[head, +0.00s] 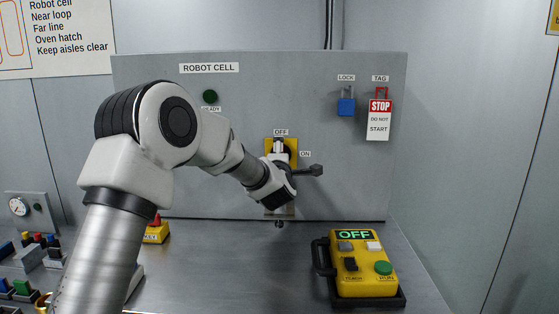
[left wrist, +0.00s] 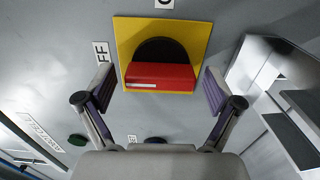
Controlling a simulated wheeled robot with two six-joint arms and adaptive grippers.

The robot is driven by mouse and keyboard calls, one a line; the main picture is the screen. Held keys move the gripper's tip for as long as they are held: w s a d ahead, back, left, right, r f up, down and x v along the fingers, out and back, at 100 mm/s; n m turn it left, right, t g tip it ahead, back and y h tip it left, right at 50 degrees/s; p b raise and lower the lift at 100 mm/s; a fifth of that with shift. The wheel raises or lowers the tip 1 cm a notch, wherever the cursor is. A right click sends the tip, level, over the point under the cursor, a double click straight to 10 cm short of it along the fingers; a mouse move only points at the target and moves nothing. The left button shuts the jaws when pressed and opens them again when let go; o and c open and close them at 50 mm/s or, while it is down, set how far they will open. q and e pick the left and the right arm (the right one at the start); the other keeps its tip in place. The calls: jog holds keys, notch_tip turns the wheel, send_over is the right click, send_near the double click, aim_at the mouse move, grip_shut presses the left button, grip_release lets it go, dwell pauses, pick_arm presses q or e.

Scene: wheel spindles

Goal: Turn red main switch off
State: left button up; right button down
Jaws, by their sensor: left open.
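The red main switch handle (left wrist: 160,77) shows in the left wrist view, in front of a black disc (left wrist: 165,50) on a yellow plate (left wrist: 125,40). The handle lies crosswise there, with a small white mark near its left end, the side of the OFF label (left wrist: 101,52). My left gripper (left wrist: 160,84) is open, one finger at each end of the handle with a gap visible. In the head view my left gripper (head: 279,178) covers most of the yellow plate (head: 292,147) and hides the handle. OFF is printed above the plate, ON to its right. My right gripper is not in view.
On the grey panel (head: 240,100) hang a blue padlock (head: 346,106) and a STOP tag (head: 379,120), right of the switch. A yellow control box (head: 365,285) reading OFF stands on the bench. A yellow key box (head: 156,233) stands left. Bench space between the boxes is clear.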

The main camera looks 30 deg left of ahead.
pick_arm(q)
jog(key=v, duration=1.1)
jog(key=shift+s+d, duration=0.2)
jog(key=shift+s, duration=0.15)
